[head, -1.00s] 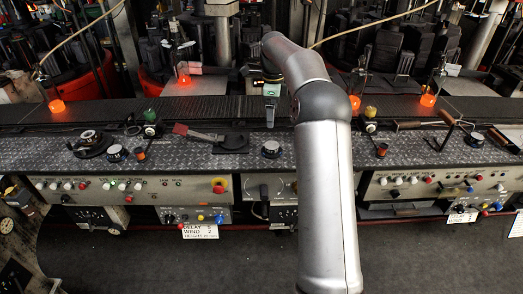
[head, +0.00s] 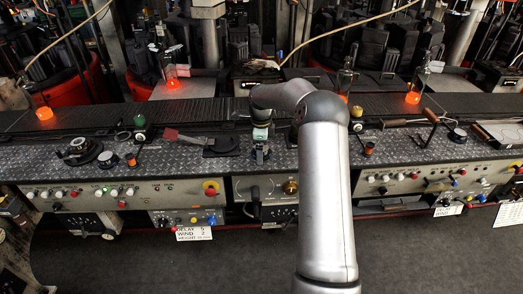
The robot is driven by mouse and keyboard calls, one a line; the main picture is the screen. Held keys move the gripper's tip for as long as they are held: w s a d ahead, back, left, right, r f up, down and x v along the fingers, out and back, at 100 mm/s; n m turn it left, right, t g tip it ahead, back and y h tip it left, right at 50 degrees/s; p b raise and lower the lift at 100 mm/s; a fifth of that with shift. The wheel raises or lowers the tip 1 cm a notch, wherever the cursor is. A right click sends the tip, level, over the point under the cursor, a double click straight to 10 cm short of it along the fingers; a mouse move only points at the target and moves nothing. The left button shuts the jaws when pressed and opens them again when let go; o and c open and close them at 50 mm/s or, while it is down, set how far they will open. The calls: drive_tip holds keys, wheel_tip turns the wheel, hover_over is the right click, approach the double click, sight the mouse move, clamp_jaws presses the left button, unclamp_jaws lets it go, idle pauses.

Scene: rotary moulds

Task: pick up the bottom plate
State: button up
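My gripper (head: 260,154) points down at the textured metal bench top, near its middle. It is small here, and I cannot tell whether its fingers are open or shut. A small round dark piece with a pale top, possibly the bottom plate, stood at this spot in the earlier view. My gripper now covers that spot, so I cannot see the piece clearly or tell whether the fingers touch it. Similar round pieces stand at the left (head: 108,158) and at the right (head: 458,135) of the bench.
A red-handled tool with a dark flat holder (head: 221,146) lies just left of my gripper. A larger round dark fixture (head: 80,151) is at the far left. A T-shaped handle (head: 433,121) stands at right.

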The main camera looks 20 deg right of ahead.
drive_tip(key=shift+f, duration=0.1)
drive_tip(key=c, duration=1.1)
drive_tip(key=shift+c, duration=0.8)
drive_tip(key=shift+r, duration=0.6)
wheel_tip(320, 180, up, 2)
drive_tip(key=shift+r+b, duration=0.1)
drive_tip(key=shift+b, duration=0.3)
drive_tip(key=s+r+b, duration=0.1)
drive_tip(key=s+r, duration=0.2)
drive_tip(key=s, duration=0.1)
drive_tip(key=s+r+b, duration=0.2)
drive_tip(key=s+r, duration=0.1)
drive_tip(key=s, duration=0.2)
drive_tip(key=s+r+b, duration=0.1)
drive_tip(key=s+r, duration=0.2)
drive_tip(key=s, duration=0.2)
drive_tip(key=shift+d+r, duration=0.35)
